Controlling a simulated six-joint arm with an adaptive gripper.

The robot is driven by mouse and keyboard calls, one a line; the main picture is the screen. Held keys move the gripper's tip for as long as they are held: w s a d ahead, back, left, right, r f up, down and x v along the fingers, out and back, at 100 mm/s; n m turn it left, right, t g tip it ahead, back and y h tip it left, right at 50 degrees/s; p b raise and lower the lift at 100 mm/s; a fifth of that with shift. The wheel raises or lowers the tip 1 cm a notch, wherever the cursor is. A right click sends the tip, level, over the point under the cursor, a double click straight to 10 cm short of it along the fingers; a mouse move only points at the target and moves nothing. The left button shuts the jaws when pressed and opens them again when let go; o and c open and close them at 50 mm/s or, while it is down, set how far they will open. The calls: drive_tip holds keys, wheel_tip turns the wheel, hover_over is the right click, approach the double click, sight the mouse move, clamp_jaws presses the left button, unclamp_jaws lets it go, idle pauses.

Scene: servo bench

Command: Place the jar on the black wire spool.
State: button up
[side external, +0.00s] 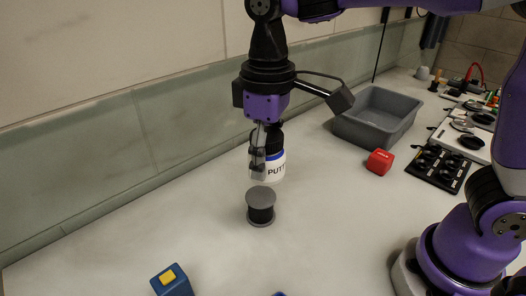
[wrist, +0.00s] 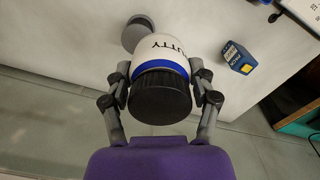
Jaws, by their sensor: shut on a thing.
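The black wire spool (side external: 261,208) stands upright on the bench, with grey flanges at top and bottom. The jar is above the spool with a visible gap. In the wrist view the spool (wrist: 135,32) shows beyond the jar, partly hidden by it.
A blue block with a yellow top (side external: 171,281) is at the front left; it also shows in the wrist view (wrist: 238,58). A grey bin (side external: 377,118), a red block (side external: 380,162) and a black tray (side external: 438,167) are on the right. The bench around the spool is clear.

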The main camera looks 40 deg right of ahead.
drive_tip(key=s+a+r, duration=0.2)
drive_tip(key=s+a, duration=0.2)
drive_tip(key=a, duration=0.1)
hover_over(261, 196)
wheel_tip(261, 196, down, 7)
drive_tip(key=shift+a+f, duration=0.1)
drive_tip(key=shift+f, duration=2.05)
drive_tip(key=o, duration=1.3)
drive_tip(key=shift+f, duration=0.15)
drive_tip(key=shift+c, duration=0.2)
